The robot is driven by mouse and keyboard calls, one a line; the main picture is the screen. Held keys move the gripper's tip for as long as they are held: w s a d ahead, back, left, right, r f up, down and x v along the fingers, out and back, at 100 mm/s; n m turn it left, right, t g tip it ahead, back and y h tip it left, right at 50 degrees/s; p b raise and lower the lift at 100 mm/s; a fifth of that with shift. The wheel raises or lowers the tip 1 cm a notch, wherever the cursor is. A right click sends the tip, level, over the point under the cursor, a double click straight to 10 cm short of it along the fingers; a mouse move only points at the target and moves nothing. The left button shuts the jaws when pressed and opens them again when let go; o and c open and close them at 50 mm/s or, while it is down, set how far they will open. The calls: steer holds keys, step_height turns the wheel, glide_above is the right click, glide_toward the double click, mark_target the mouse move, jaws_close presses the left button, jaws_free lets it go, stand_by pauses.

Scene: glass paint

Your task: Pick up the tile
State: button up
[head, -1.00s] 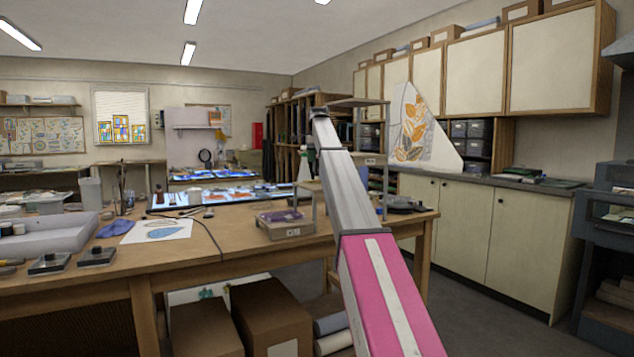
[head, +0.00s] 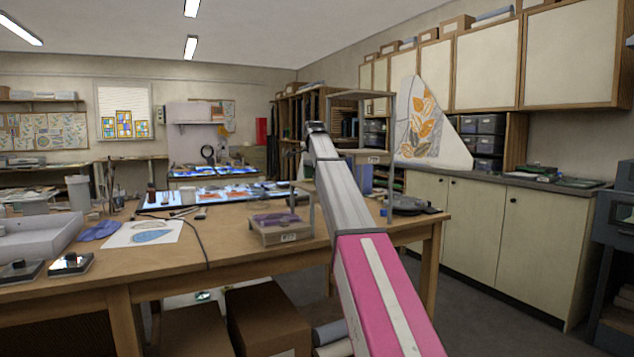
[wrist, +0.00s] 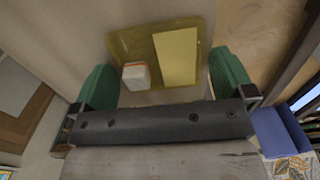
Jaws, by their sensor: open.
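In the wrist view, a pale yellow flat rectangle (wrist: 176,55) lies on a yellow-olive plate (wrist: 128,46); it looks like the tile, but I cannot be sure. A small white block with an orange edge (wrist: 136,77) sits beside it on the plate. My gripper (wrist: 165,82) is open, its two green fingers on either side of this group, with nothing held. I cannot tell the gap to the plate. In the head view my arm reaches over the workbench, and the tile cannot be made out.
The wooden workbench (head: 190,262) carries a small labelled tray (head: 281,233) with a purple piece, left of my arm. A grey shelf stand (head: 362,152) rises behind my arm. Cardboard boxes (head: 266,322) are under the bench. Cabinets (head: 468,226) line the right, with open floor before them.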

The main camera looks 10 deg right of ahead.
steer(key=c, duration=0.7)
steer(key=shift+c, duration=0.2)
steer(key=shift+r, duration=0.15)
